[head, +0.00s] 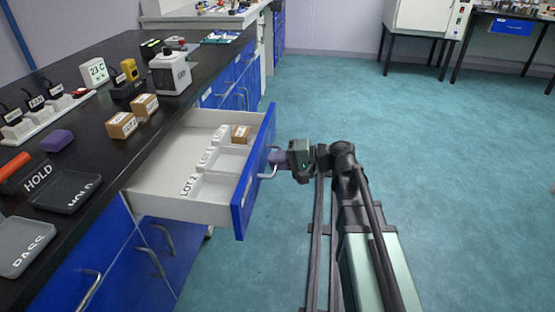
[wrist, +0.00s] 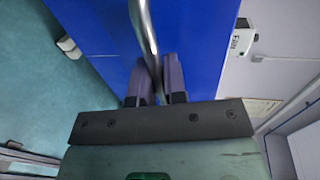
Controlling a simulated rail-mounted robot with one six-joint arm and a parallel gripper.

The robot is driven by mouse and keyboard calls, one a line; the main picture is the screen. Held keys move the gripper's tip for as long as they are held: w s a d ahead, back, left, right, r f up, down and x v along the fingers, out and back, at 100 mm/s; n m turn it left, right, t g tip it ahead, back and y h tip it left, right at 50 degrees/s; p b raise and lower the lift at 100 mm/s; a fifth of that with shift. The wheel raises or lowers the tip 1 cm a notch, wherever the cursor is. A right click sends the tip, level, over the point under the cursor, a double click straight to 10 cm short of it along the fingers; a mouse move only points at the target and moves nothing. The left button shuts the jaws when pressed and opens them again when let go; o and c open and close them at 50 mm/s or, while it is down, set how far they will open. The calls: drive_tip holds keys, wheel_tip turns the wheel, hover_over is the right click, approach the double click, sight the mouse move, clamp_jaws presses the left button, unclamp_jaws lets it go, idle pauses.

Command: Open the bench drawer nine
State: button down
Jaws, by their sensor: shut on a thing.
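A blue-fronted bench drawer (head: 240,200) stands pulled out from the black-topped bench, its white inside showing. It holds a white divided insert with LOT labels and one brown box (head: 241,134) in the far compartment. My gripper (head: 273,162) is at the drawer's front, shut on its metal handle (head: 267,173). In the wrist view my gripper's two fingers (wrist: 158,82) close around the handle bar (wrist: 147,35), with the blue drawer front (wrist: 95,25) behind. I see no number nine on the drawer.
The black bench top (head: 85,140) holds brown boxes (head: 121,125), a white device (head: 170,75), a purple block (head: 57,140) and grey trays (head: 22,245). Other blue drawers and doors (head: 85,270) below are closed. The teal floor (head: 330,100) right of the drawer is clear.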

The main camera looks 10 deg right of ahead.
drive_tip(key=c, duration=1.2)
unclamp_jaws()
drive_tip(key=p+v, duration=0.2)
drive_tip(key=v, duration=0.8)
drive_tip(key=shift+d, duration=0.35)
drive_tip(key=shift+s, duration=0.1)
